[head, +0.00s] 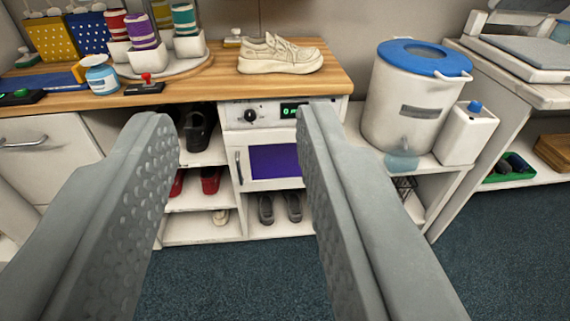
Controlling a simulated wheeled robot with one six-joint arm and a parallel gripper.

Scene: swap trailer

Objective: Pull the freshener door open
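The freshener (283,114) is a white unit set under the wooden counter, with a black knob and a small green display on its top panel. Its door (274,163) is white with a purple window and looks shut. A grey vertical handle (239,167) runs along the door's left edge. My gripper (232,120) is open and empty. Its two grey fingers reach in from the lower edge, one left and one right of the door in the picture, apparently well short of it. The right finger covers part of the panel and door's right side.
Shelves with dark, red and other shoes (210,180) stand left of and below the freshener. A beige shoe (280,54) sits on the counter (217,78). A white bucket with a blue lid (411,99) stands to the right. The blue-grey floor (240,283) in front is clear.

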